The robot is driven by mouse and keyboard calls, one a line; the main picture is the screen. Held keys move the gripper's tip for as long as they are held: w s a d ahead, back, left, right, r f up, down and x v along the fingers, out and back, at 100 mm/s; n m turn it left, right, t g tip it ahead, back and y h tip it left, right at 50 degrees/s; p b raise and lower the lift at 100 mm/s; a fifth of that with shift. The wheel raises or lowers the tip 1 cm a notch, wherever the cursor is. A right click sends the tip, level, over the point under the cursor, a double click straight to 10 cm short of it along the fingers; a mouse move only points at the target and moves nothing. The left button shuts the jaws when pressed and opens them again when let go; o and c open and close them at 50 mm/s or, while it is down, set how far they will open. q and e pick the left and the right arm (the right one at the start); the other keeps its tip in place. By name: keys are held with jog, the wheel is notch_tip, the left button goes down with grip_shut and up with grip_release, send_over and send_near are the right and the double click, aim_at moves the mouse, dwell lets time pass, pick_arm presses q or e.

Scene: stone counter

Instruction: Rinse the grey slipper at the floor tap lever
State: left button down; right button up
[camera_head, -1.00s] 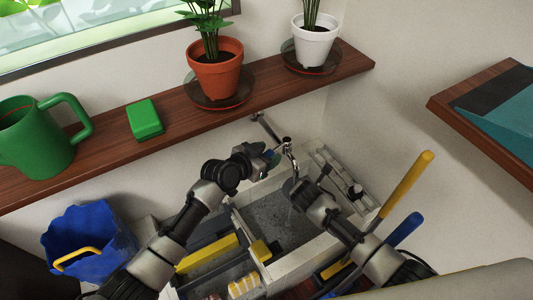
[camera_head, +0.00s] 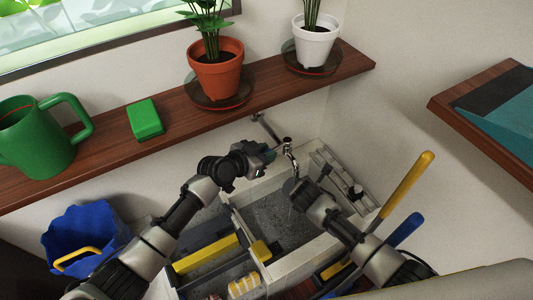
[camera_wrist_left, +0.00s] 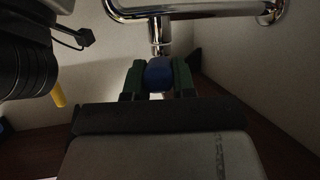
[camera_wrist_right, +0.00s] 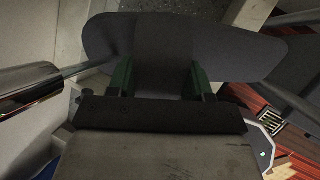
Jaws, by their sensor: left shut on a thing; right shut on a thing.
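The grey slipper (camera_wrist_right: 235,52) is clamped between the green fingers of my right gripper (camera_wrist_right: 160,80) in the right wrist view. In the head view the slipper (camera_head: 289,186) is a small dark patch beside my right gripper (camera_head: 297,190), below the chrome tap (camera_head: 289,152) and over the basin. My left gripper (camera_head: 270,153) is at the tap's lever. In the left wrist view my left gripper (camera_wrist_left: 158,78) is shut on the lever's blue knob (camera_wrist_left: 158,72), just under the chrome pipe (camera_wrist_left: 200,10). I cannot tell clearly whether water runs.
The stone basin (camera_head: 262,215) lies below both arms. A wooden shelf (camera_head: 175,132) above holds plants, a green can (camera_head: 35,140) and a green block (camera_head: 145,119). A blue bucket (camera_head: 85,237) stands at left. Yellow (camera_head: 408,190) and blue (camera_head: 404,230) handles rise at right.

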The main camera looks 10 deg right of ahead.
pick_arm(q)
jog(key=shift+w+a+m+g+h, duration=0.25)
jog(key=shift+w+m+g+h, duration=0.15)
jog(key=shift+m+g, duration=0.3)
jog(key=shift+w+a+m+g+h, duration=0.2)
jog(key=shift+w+m+g+h, duration=0.15)
jog(key=shift+m+g, duration=0.3)
jog(key=c, duration=0.9)
grip_release()
jog(key=shift+w, duration=0.1)
jog(key=shift+a, duration=0.1)
jog(key=s+a, duration=0.2)
jog(key=a, duration=0.3)
jog(key=s+a+r, duration=0.1)
jog(key=s+a, duration=0.1)
jog(key=a, duration=0.3)
jog(key=s+a+r, duration=0.1)
jog(key=s+a, duration=0.1)
jog(key=a, duration=0.3)
jog(key=shift+a, duration=0.15)
